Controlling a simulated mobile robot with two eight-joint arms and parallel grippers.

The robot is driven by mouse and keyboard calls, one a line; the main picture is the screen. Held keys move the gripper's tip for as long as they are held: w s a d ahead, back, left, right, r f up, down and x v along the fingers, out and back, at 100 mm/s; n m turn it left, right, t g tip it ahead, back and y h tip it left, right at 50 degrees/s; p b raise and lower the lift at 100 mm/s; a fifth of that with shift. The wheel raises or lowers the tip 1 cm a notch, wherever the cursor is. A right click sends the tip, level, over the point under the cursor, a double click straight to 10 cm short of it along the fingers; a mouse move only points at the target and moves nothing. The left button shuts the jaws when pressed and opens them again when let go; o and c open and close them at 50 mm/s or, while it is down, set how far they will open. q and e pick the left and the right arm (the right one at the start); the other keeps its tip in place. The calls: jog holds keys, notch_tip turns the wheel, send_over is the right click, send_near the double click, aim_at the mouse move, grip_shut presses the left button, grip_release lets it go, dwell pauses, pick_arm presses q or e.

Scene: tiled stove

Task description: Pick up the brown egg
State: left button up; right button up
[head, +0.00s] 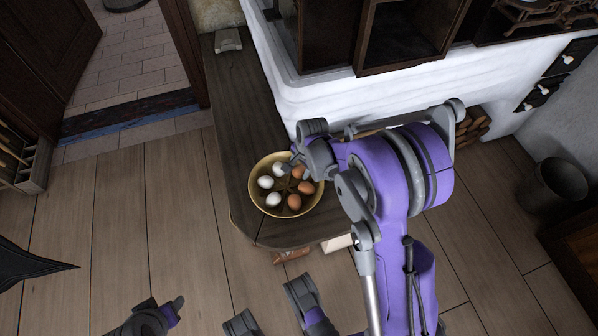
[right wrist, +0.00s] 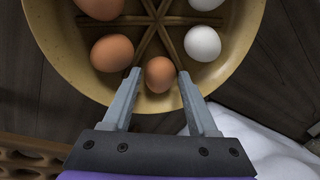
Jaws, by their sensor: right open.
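A yellowish round bowl (head: 255,199) with dividers stands on a dark wooden bench and holds several brown and white eggs. My right gripper (head: 291,166) reaches over the bowl's upper right rim. In the right wrist view, my right gripper (right wrist: 157,82) is open, with one finger on each side of a brown egg (right wrist: 160,75). I cannot tell whether the fingers touch it. This egg also shows in the head view (head: 299,172). Another brown egg (right wrist: 112,53) lies left of the fingers and a white egg (right wrist: 202,44) right of them.
The dark bench (head: 232,105) runs along the white stove wall (head: 300,100), which rises close to the right of the bowl. A small grey object (head: 228,40) lies at the bench's far end.

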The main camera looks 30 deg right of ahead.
jog(key=shift+w+f, duration=0.15)
jog(key=shift+f, duration=0.5)
jog(key=shift+a, duration=0.2)
jog(key=c, duration=0.5)
